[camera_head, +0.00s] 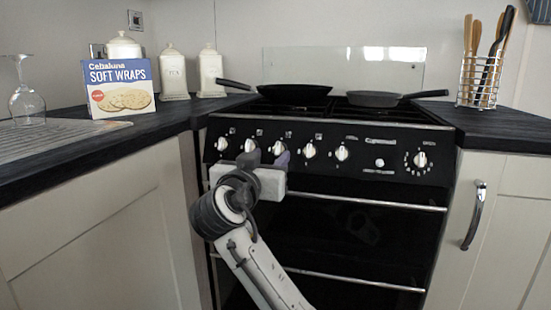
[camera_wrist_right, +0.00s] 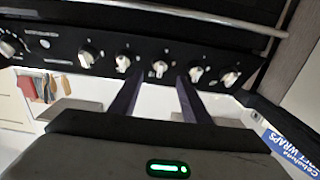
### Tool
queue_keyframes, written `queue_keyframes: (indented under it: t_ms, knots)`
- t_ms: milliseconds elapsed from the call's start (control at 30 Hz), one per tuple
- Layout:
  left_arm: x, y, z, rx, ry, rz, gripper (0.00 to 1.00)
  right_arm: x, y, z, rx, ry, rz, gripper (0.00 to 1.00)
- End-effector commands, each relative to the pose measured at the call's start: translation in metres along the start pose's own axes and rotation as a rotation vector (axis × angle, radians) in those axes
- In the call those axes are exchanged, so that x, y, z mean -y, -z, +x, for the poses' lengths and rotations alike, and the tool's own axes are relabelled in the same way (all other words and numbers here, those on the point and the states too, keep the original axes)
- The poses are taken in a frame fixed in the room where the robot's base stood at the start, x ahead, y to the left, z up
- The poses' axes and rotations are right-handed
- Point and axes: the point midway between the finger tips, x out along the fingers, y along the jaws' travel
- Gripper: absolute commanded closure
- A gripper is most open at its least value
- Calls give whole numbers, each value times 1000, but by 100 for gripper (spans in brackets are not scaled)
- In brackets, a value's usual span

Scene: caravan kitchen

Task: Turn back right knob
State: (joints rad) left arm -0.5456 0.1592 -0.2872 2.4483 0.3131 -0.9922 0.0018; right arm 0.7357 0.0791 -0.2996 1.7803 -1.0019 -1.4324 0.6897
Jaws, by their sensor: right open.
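The black cooker front carries a row of several white knobs. In the head view they include a far-left knob (camera_head: 222,143), a fourth knob (camera_head: 309,150) and a fifth knob (camera_head: 341,152). I cannot read which one is the back right knob. My right gripper (camera_head: 265,158) is open in front of the left part of the row, hiding part of it. In the wrist view, the two dark fingers (camera_wrist_right: 159,78) point at the panel, with the middle knob (camera_wrist_right: 160,68) just beyond the gap between their tips. I see no clear contact. My left gripper is out of view.
A timer knob (camera_head: 420,159) is at the panel's right. Oven handle bars (camera_head: 365,202) run below the panel. Two pans (camera_head: 295,93) (camera_head: 374,99) stand on the hob. A soft wraps box (camera_head: 119,87) stands on the left counter, a utensil holder (camera_head: 478,82) on the right.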

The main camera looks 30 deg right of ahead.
Motion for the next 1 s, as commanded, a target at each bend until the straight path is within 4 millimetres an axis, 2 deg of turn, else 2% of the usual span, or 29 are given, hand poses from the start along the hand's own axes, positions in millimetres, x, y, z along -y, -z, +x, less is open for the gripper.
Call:
queue_keyframes:
  t_ms: [100, 300, 667, 700, 933, 1000]
  knots:
    - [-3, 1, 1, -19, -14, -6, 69, -1, -2, 23, -1, -3, -1, 57]
    - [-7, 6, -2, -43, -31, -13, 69, 0, -1, 48, -1, -1, -1, 57]
    - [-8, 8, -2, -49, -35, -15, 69, 0, -1, 55, 2, 1, 0, 57]
    - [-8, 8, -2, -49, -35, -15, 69, 0, -1, 55, 2, 1, 0, 59]
    - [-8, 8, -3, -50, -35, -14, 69, 0, -1, 55, 1, 1, -1, 97]
    - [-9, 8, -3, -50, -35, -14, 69, 0, -1, 55, 2, 1, -1, 97]
